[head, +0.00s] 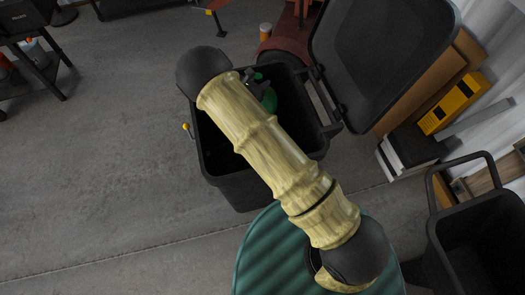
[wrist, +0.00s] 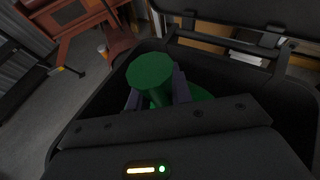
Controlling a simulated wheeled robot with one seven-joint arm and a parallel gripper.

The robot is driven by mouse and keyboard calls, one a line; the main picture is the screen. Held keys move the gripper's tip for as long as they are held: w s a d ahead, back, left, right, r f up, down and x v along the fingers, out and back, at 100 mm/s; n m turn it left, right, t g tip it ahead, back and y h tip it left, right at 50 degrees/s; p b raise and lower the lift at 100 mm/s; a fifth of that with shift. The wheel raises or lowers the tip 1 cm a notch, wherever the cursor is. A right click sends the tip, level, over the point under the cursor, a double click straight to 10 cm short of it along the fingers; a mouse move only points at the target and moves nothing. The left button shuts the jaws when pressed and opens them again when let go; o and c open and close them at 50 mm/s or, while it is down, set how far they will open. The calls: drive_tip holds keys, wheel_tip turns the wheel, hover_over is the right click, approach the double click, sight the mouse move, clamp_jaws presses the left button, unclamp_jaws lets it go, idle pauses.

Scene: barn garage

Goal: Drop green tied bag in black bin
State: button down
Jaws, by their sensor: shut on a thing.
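The green tied bag (head: 269,98) shows in the head view partly behind my arm, over the opening of the black bin (head: 237,188). In the wrist view the bag's round green top (wrist: 150,71) stands up between the fingers, with its wider green body below. My gripper (wrist: 158,96) is shut on the bag's neck. The bag and gripper are over or inside the bin's mouth; how deep I cannot tell. The bin's dark rim and walls surround them in the wrist view (wrist: 292,103). The bin's lid (head: 377,62) stands open. My arm hides much of the opening.
A second black bin (head: 480,235) stands at the lower right. Cardboard, a yellow case (head: 453,103) and a black-and-white box (head: 408,150) sit at the right. A red machine base (head: 290,45) stands behind the bin.

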drive_tip(key=shift+w+f+b, duration=0.15)
drive_tip(key=shift+f+b, duration=0.85)
drive_tip(key=shift+f, duration=1)
drive_tip(key=c, duration=1.2)
unclamp_jaws()
drive_tip(key=shift+o, duration=0.2)
drive_tip(key=b+v, duration=0.2)
drive_tip(key=v, duration=1.5)
drive_tip(key=shift+s+a, duration=0.2)
drive_tip(key=shift+s, duration=0.05)
drive_tip(key=shift+w+f, duration=0.1)
drive_tip(key=shift+d, duration=0.15)
